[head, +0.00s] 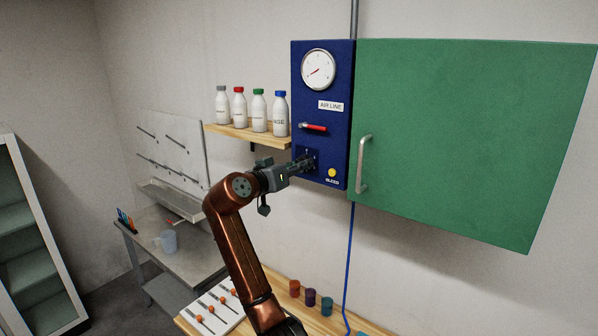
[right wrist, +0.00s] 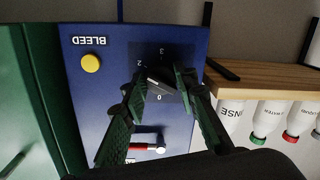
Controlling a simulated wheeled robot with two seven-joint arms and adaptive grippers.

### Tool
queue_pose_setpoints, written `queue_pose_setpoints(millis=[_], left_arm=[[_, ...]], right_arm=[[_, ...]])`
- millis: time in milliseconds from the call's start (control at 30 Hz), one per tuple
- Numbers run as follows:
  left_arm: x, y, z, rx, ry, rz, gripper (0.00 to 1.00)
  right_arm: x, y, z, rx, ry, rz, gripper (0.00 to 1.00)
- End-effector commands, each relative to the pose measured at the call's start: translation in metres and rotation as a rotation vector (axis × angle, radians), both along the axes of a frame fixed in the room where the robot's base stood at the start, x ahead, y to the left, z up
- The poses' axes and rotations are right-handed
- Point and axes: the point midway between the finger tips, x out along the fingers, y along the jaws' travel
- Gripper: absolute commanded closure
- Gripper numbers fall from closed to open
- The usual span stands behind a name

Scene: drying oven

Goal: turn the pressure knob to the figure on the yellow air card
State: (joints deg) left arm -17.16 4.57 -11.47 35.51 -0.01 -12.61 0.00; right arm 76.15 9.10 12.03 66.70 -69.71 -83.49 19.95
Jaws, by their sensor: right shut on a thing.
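The pressure knob (right wrist: 160,82) sits on the dark scale plate of the blue air line panel (head: 324,115). In the right wrist view, which is upside down, figures 0, 2 and 3 show around it; the knob's exact pointing is hard to read. My right gripper (head: 307,161) reaches the panel, and its two fingers (right wrist: 157,84) are shut on the knob from both sides. In the head view the gripper hides the knob. The round white gauge (head: 318,70) is at the panel's top, with its needle toward the lower left. I see no yellow air card. My left gripper is not in view.
A red-handled lever (head: 313,127) is above the knob, and a yellow bleed button (head: 332,173) is beside it. A green door (head: 460,140) with a metal handle (head: 363,165) stands right. A shelf (head: 247,134) with several bottles is left. Cups (head: 311,297) stand on the bench below.

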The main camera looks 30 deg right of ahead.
Motion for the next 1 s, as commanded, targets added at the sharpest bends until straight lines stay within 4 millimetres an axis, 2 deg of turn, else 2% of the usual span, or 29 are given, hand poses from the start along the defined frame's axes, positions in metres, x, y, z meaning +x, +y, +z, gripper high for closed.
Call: queue_pose_setpoints(millis=[67,1000], left_arm=[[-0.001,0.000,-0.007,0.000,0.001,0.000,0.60],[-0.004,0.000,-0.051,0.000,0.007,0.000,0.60]], right_arm=[[0.001,-0.001,-0.007,0.034,-0.059,-0.002,0.97],[0.004,0.001,-0.009,0.359,-0.842,-0.005,0.97]])
